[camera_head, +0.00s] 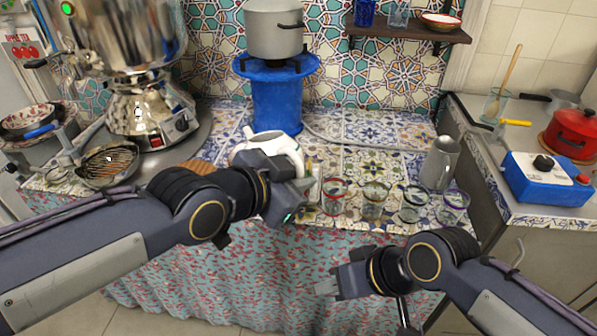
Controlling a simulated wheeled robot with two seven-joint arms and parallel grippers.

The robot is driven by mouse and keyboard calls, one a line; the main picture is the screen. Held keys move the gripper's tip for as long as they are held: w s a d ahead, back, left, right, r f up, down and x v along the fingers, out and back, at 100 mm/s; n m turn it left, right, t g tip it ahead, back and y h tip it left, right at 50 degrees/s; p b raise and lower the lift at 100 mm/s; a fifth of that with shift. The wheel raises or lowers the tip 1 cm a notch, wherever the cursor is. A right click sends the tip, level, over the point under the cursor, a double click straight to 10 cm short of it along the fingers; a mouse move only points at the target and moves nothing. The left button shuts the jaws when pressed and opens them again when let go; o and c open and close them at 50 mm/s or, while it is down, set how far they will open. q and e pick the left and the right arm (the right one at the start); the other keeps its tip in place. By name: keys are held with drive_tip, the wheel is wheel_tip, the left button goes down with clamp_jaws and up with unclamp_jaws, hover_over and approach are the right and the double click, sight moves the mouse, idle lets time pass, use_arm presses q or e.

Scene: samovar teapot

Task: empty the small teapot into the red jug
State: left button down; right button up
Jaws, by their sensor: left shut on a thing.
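The small white teapot (268,143) is near the middle of the counter, open at the top and roughly upright. My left gripper (298,180) is shut on it at its near right side and hides its lower part. I cannot tell whether the teapot touches the counter. A clear glass jug with a red rim (335,195) stands just right of my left gripper. What it holds is unclear. My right gripper (330,282) is low in front of the counter, away from the jugs and apparently empty; its jaw opening is unclear.
Similar jugs with green (374,198), dark (411,203) and purple (452,206) rims stand in a row. A grey metal pitcher (439,163) stands behind them. A blue stand (276,95) bears a pot. A shiny samovar (140,110) is at left.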

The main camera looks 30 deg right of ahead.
sight(296, 158)
use_arm(q)
drive_tip(key=shift+w+r+n+g+p, duration=0.25)
drive_tip(key=shift+r+p, duration=0.65)
drive_tip(key=shift+p, duration=0.5)
drive_tip(key=shift+w+r+n+g+p, duration=0.15)
drive_tip(key=shift+r+n+g+p, duration=0.1)
drive_tip(key=shift+r+p, duration=0.9)
drive_tip(key=r+p, duration=0.1)
drive_tip(key=p, duration=0.2)
drive_tip(key=w+r+n+g+p, duration=0.1)
drive_tip(key=p, duration=0.2)
drive_tip(key=shift+r, duration=0.4)
drive_tip(key=r+p, duration=0.1)
drive_tip(key=w+r+g+p, duration=0.1)
drive_tip(key=p, duration=0.1)
drive_tip(key=w+r+n+p, duration=0.1)
drive_tip(key=p, duration=0.1)
drive_tip(key=shift+a+r, duration=0.1)
drive_tip(key=shift+a, duration=0.05)
drive_tip(key=w+r+n+g+p, duration=0.3)
drive_tip(key=w+r+p, duration=0.1)
drive_tip(key=w+p, duration=0.3)
drive_tip(key=w+a+r+n+g+h+p, duration=0.1)
drive_tip(key=w+r+n+g+p, duration=0.2)
drive_tip(key=w, duration=0.7)
drive_tip(key=shift+a+r+g+p, duration=0.3)
drive_tip(key=shift+r+p, duration=0.95)
drive_tip(key=shift+p, duration=0.65)
drive_tip(key=shift+w, duration=0.1)
